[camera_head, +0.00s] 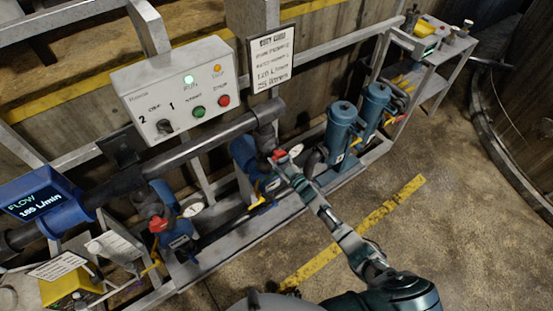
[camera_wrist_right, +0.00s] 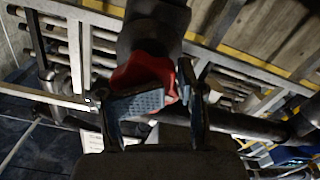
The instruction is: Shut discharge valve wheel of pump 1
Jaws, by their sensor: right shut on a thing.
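A red valve wheel (camera_head: 279,155) sits on the pipework below the right end of the thick dark pipe (camera_head: 190,142). My right gripper (camera_head: 284,163) reaches it from the lower right and is shut on it. In the right wrist view the same red wheel (camera_wrist_right: 143,68) shows between and behind the fingers of my right gripper (camera_wrist_right: 168,93), under a dark pipe fitting. A second red valve wheel (camera_head: 158,224) is farther left, with nothing on it. I cannot read which pump either wheel serves. My left gripper is not in view.
A control box (camera_head: 183,88) with a selector, lamps and buttons stands above the pipe; its green lamp is lit. A blue flow display (camera_head: 42,203) is at left. Blue pumps (camera_head: 343,130) stand on the frame at right. The floor (camera_head: 440,215) at right is clear.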

